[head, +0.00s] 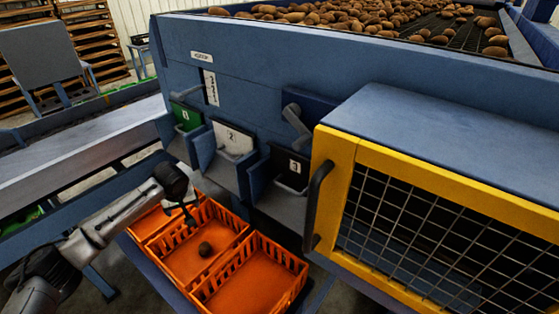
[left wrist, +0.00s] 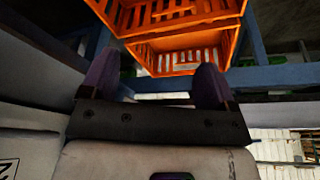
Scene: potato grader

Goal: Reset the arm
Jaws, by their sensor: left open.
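My left arm comes in from the left in the head view. Its gripper (head: 185,212) is above the left and middle orange crates. In the left wrist view the two fingers (left wrist: 158,78) are spread apart with nothing between them, and orange crates show beyond them. My right gripper is not in view.
Chute gates are green (head: 185,116), white 2 (head: 233,139) and black 3 (head: 290,169). A yellow mesh guard (head: 335,185) with a handle stands right.

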